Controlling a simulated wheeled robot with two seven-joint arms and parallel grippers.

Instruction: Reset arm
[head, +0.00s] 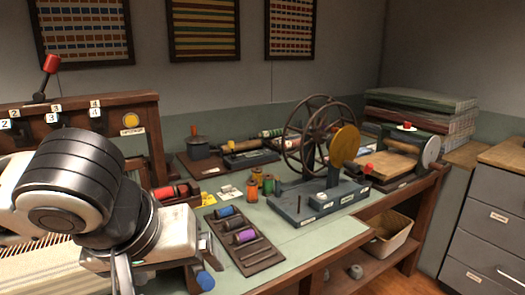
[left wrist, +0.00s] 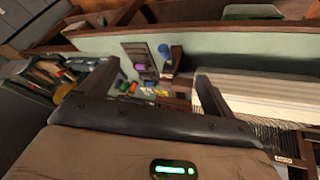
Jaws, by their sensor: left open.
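My left arm comes in from the left in the head view, and its gripper (head: 165,268) hangs at the bottom left, pointing down over the near edge of the worktable. In the left wrist view the two dark fingers of this gripper (left wrist: 155,85) stand wide apart with nothing held between them. The fingertips are partly cut off by the lower edge of the head view. My right gripper does not show in either view.
A rack of thread spools (head: 262,255) lies on the green worktable (head: 310,245) right of my left gripper. A wheeled winder (head: 320,200) stands behind it. A wooden loom (head: 85,110) is at the left. A basket (head: 390,240) sits on the lower shelf.

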